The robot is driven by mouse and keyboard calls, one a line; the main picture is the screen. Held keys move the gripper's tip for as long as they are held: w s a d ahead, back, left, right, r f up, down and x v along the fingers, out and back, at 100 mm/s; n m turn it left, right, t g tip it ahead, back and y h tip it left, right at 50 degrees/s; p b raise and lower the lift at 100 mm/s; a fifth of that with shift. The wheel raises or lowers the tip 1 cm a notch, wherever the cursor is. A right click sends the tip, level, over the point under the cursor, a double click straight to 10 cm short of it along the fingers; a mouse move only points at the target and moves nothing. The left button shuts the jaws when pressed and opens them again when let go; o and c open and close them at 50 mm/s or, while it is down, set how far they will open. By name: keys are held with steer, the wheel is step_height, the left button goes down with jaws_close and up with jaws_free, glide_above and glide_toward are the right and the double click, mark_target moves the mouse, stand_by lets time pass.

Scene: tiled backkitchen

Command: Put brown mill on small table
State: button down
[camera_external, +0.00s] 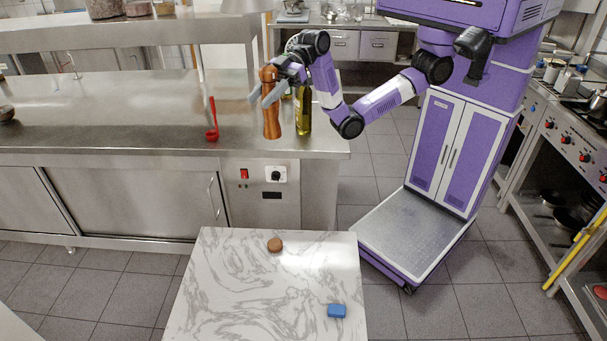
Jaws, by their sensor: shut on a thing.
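The brown mill (271,122) is a tall, turned wooden mill near the right end of the steel counter. My gripper (268,88) is shut on the upper part of the mill, and the mill is upright. I cannot tell whether its base touches the counter or is slightly above it. The small table (215,290) has a white marbled top and stands in front of the counter, lower than it. On the table are a round brown item (274,245) near the back edge and a blue block (337,311) toward the front right.
A green-yellow bottle (303,112) stands just right of the mill, close to my gripper. A red ladle (212,120) is left of it on the counter (110,110). A raised shelf (130,32) runs along the back. Most of the table's left side is clear.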

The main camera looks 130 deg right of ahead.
steer(key=w+a+n+y+b, duration=0.1)
steer(key=w+a+y, duration=0.15)
steer(key=a, duration=0.85)
step_height(320, 180, down, 55)
steer(key=b, duration=0.2)
steer(key=shift+d+f+h+b, duration=0.2)
steer(key=shift+d+h+b, duration=0.15)
steer(key=shift+h, duration=0.1)
steer(key=shift+a+f, duration=0.1)
steer(key=shift+f, duration=0.15)
steer(key=c, duration=0.9)
jaws_free()
steer(key=p+v, duration=0.1)
steer(key=v, duration=1.1)
steer(key=shift+r, duration=0.3)
